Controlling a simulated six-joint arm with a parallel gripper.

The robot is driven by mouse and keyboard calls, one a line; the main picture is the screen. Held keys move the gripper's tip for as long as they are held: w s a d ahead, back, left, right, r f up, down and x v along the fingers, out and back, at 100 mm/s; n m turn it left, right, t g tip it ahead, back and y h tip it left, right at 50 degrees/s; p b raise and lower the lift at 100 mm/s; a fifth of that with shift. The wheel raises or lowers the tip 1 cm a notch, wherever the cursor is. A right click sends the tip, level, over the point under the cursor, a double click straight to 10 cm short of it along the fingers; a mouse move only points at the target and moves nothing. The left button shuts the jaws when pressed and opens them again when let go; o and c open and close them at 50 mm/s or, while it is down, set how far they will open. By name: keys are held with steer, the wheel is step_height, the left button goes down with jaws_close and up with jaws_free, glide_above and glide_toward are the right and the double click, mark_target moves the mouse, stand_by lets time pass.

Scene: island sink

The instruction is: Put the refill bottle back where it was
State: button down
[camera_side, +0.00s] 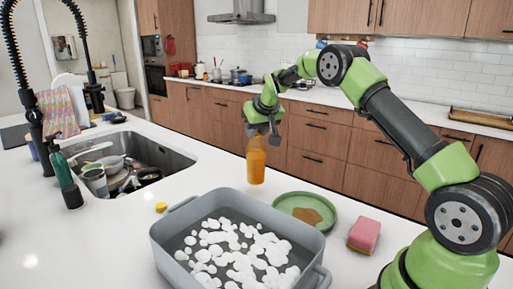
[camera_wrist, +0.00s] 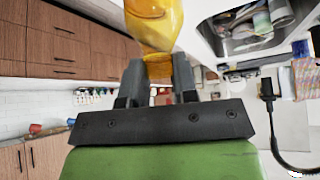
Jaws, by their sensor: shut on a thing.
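The orange-yellow refill bottle (camera_side: 256,162) is upright in the side view, beyond the grey tub and near the counter's far edge. My gripper (camera_side: 262,133) is above it, shut on its upper part. I cannot tell whether the bottle's base touches the counter. In the wrist view, the bottle (camera_wrist: 150,22) fills the top middle, and my gripper's fingers (camera_wrist: 158,72) are on either side of its narrow end. A small yellow cap-like thing (camera_side: 161,207) lies on the counter left of the tub.
A grey tub (camera_side: 170,240) of white foam stands in front. A green plate (camera_side: 287,203) with a brown patch and a pink sponge (camera_side: 364,235) lie right of it. A dish-filled sink (camera_side: 180,160) and a dark green bottle (camera_side: 66,180) are left. Counter between sink and tub is mostly clear.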

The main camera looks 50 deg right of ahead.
mark_target(258, 140)
steer(key=shift+f, duration=2)
steer(key=shift+f, duration=0.1)
steer(key=c, duration=0.9)
jaws_free()
